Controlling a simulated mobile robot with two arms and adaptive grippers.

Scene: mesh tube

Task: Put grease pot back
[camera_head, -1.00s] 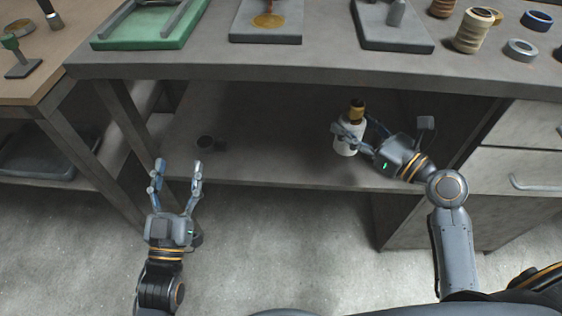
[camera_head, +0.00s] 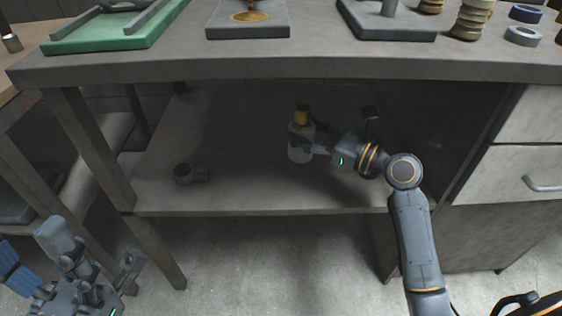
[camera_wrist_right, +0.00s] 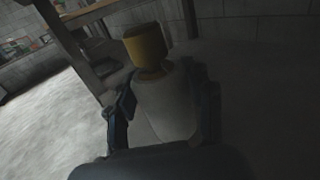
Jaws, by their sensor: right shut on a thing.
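The grease pot, which I take to be the white bottle with a yellow cap (camera_head: 301,150), is under the bench top and over the lower shelf (camera_head: 255,192). My right gripper (camera_head: 305,143) is shut on its white body from the right. In the right wrist view the pot (camera_wrist_right: 166,108) sits between my two fingers, cap clear of them. It is about upright in the head view. I cannot tell whether its base touches the shelf. My left gripper (camera_head: 95,255) is open and empty at the lower left, in front of the bench.
A small dark cup-like object (camera_head: 185,174) lies on the shelf, left of the pot. The bench top (camera_head: 300,68) overhangs the shelf, with a leg (camera_head: 90,150) at left and drawers (camera_head: 520,175) at right. The shelf between cup and pot is bare.

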